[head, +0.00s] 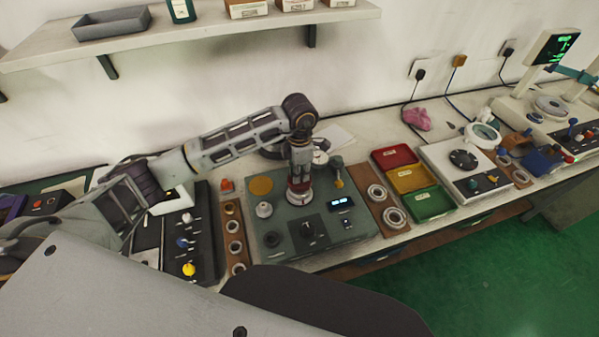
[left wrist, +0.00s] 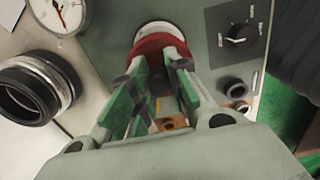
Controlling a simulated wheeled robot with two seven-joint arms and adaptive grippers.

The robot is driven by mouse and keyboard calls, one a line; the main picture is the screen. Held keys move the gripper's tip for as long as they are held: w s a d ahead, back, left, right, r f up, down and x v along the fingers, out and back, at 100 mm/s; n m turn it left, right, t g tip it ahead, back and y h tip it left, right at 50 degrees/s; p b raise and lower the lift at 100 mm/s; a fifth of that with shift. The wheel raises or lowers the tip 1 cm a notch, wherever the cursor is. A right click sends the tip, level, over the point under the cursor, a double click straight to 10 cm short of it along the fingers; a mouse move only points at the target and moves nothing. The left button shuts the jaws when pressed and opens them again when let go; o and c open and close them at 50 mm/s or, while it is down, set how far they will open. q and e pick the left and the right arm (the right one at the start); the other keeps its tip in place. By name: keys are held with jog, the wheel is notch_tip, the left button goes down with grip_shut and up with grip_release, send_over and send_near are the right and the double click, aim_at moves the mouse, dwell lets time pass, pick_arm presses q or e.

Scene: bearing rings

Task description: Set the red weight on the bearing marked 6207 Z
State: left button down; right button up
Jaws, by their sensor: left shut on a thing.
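My left gripper (head: 299,186) points down over the grey-green test machine (head: 345,240). It is shut on the red weight (left wrist: 152,44), which shows between the green fingers in the left wrist view. A pale round rim (left wrist: 158,27) shows just beyond the weight; in the head view a pale round seat (head: 299,198) lies directly under the fingers. I cannot tell whether the weight touches it. Bearing rings lie on a brown strip to the right (head: 395,215) and another to the left (head: 234,227). No 6207 Z marking is legible. My right gripper is not in view.
Red (head: 394,157), yellow (head: 413,178) and green (head: 432,203) trays stand right of the machine. A dial gauge (left wrist: 60,14) and dark ringed part (left wrist: 36,88) are close to the gripper. A dark knob panel (head: 310,229) is in front. A wall shelf (head: 200,38) hangs above.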

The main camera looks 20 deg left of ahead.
pick_arm(q)
jog(key=shift+f+b, duration=0.1)
jog(key=shift+b, duration=0.2)
dwell(0.4)
dwell(0.5)
jog(key=shift+b, duration=0.35)
dwell(0.6)
jog(key=shift+f+b, duration=0.6)
jog(key=shift+f, duration=0.1)
dwell(0.3)
dwell(1.2)
jog(key=shift+b, duration=0.5)
jog(key=c, duration=1.3)
grip_release()
